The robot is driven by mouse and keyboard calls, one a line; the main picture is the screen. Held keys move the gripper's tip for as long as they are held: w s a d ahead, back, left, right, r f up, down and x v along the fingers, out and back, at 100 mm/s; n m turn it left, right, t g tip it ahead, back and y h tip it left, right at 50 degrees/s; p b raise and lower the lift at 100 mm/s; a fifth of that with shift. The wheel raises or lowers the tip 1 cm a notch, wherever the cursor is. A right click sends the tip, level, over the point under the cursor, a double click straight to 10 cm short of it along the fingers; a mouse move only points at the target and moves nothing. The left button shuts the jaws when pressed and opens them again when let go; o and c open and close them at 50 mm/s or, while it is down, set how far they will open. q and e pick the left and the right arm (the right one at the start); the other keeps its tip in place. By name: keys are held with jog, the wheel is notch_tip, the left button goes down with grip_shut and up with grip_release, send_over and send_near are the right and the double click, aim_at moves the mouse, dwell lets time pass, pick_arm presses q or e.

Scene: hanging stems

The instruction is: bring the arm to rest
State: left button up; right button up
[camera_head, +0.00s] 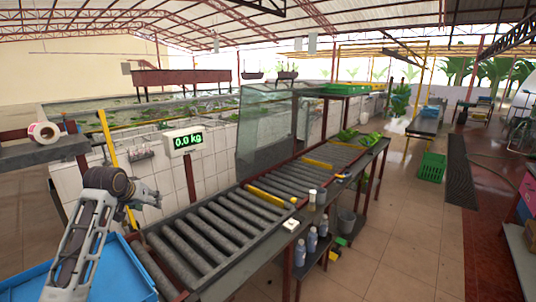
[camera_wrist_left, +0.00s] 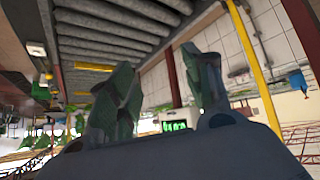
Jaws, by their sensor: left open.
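My left arm comes in from the lower left in the head view and rises beside the roller conveyor. My left gripper (camera_head: 152,197) is at its top end and points right, near the conveyor's left end and below the scale display. In the left wrist view the two green-grey fingers (camera_wrist_left: 163,82) stand apart, with nothing between them. The view between them shows the scale display and white tiles farther off. My right arm and right gripper are not in view.
The roller conveyor (camera_head: 205,233) runs from near left to far right. A scale display (camera_head: 185,141) reads 0.0 kg. A blue tray (camera_head: 120,272) lies at the lower left, close to my arm. A shelf with a tape roll (camera_head: 43,132) stands left. Floor to the right is mostly clear.

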pick_arm(q)
jog(key=s+d+f+m+g, duration=0.1)
jog(key=s+d+f, duration=0.5)
jog(key=s+f, duration=0.3)
jog(key=s+d+f+m+g, duration=0.15)
jog(key=s+d+f, duration=0.4)
jog(key=f, duration=0.55)
jog(key=s+d+f+m+g, duration=0.1)
jog(key=s+d+f, duration=0.3)
jog(key=s, duration=0.8)
jog(key=s+d+f+g, duration=0.2)
jog(key=s+d+f, duration=0.15)
jog(key=s, duration=0.95)
notch_tip(320, 180, down, 33)
jog(key=s+g, duration=0.1)
jog(key=s, duration=0.1)
jog(key=s+a+f, duration=0.2)
jog(key=s+f, duration=0.8)
jog(key=s, duration=0.1)
jog(key=s+a+f+g, duration=0.1)
jog(key=s+a+f, duration=0.1)
jog(key=s+f, duration=0.8)
jog(key=shift+s, duration=0.8)
